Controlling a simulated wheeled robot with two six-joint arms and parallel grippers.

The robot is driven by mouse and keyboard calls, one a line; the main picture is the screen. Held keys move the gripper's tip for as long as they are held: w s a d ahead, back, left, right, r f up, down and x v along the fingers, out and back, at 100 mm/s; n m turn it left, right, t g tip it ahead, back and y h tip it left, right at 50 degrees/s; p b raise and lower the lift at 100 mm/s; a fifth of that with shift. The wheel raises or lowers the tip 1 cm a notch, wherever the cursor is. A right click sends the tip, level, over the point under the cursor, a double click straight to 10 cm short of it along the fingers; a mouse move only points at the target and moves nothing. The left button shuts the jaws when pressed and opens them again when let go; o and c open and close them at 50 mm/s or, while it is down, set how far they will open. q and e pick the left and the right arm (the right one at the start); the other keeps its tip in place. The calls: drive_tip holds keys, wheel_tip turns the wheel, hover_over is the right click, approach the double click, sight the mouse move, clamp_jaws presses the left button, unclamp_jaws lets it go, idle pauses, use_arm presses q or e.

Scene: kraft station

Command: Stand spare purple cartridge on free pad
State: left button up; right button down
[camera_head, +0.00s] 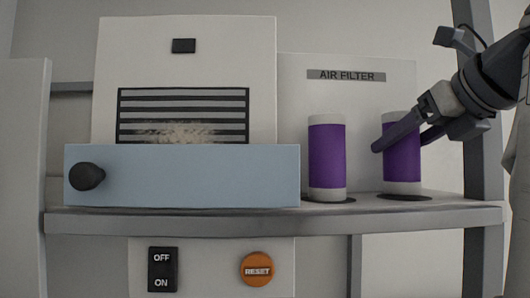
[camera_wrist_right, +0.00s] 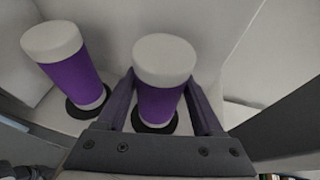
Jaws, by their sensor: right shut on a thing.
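Two purple cartridges with white ends stand upright on the shelf under the AIR FILTER label. The right cartridge (camera_head: 402,165) stands on a dark round pad (camera_head: 405,197). My right gripper (camera_head: 400,143) is shut on it, with one finger on each side of its purple band. In the right wrist view this cartridge (camera_wrist_right: 163,62) sits between the two fingers, on a dark pad (camera_wrist_right: 155,126). The left cartridge (camera_head: 327,160) stands apart from the gripper on its own dark pad; it also shows in the right wrist view (camera_wrist_right: 65,70). My left gripper is not in view.
A pale blue drawer front (camera_head: 190,177) with a black knob (camera_head: 87,177) stands left of the cartridges, before a vent (camera_head: 183,112) with pale fluff. The grey shelf edge (camera_head: 270,219) runs below. Under it are an OFF/ON switch (camera_head: 162,270) and an orange RESET button (camera_head: 256,269).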

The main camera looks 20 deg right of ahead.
drive_tip(key=shift+f, duration=0.2)
drive_tip(key=shift+a+f, duration=0.1)
drive_tip(key=shift+f, duration=0.05)
drive_tip(key=shift+c, duration=0.2)
unclamp_jaws()
